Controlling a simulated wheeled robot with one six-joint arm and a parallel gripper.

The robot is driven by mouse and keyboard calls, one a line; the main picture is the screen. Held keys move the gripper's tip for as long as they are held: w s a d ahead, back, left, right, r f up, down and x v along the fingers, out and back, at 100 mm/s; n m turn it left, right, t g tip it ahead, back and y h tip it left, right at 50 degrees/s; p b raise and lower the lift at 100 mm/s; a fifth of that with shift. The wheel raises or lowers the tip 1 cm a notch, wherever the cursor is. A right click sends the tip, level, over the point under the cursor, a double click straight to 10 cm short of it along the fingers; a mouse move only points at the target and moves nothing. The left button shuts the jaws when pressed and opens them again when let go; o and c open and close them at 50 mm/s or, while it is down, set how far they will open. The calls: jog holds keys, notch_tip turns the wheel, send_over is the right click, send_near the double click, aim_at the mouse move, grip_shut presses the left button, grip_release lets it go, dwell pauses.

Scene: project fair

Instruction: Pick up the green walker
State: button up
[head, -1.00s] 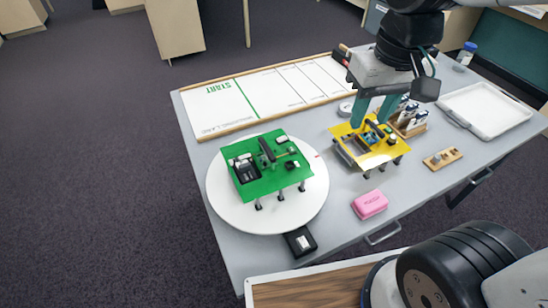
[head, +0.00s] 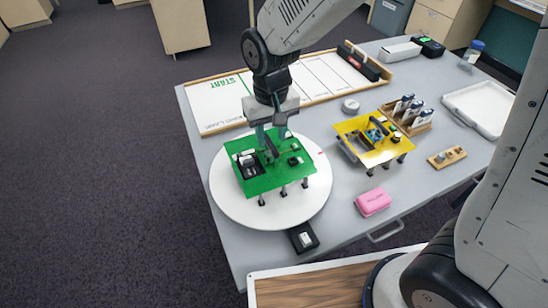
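The green walker (head: 272,181) is a flat green plate on short dark-tipped legs with black parts on top. It stands upright on a round white disc (head: 237,211) on the grey table. My gripper (head: 271,150) points down over the middle of the green plate, its teal fingers around or just beside the raised black part there. The fingertips are small and partly merge with the walker, so I cannot tell whether they are closed on it. A similar yellow walker (head: 377,156) stands to the right, apart from the disc.
A START board (head: 213,104) lies behind the disc. A pink box (head: 373,202) and a small black box (head: 302,238) are near the front edge. A wooden holder (head: 417,127), a wooden block (head: 446,157) and a white tray (head: 481,108) are at right.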

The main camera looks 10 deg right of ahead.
aim_at(270, 144)
jog(key=f, duration=0.4)
jog(key=shift+w+a+f, duration=0.1)
jog(key=shift+w+f, duration=0.1)
jog(key=shift+w, duration=0.05)
grip_shut()
jog(key=shift+r, duration=0.1)
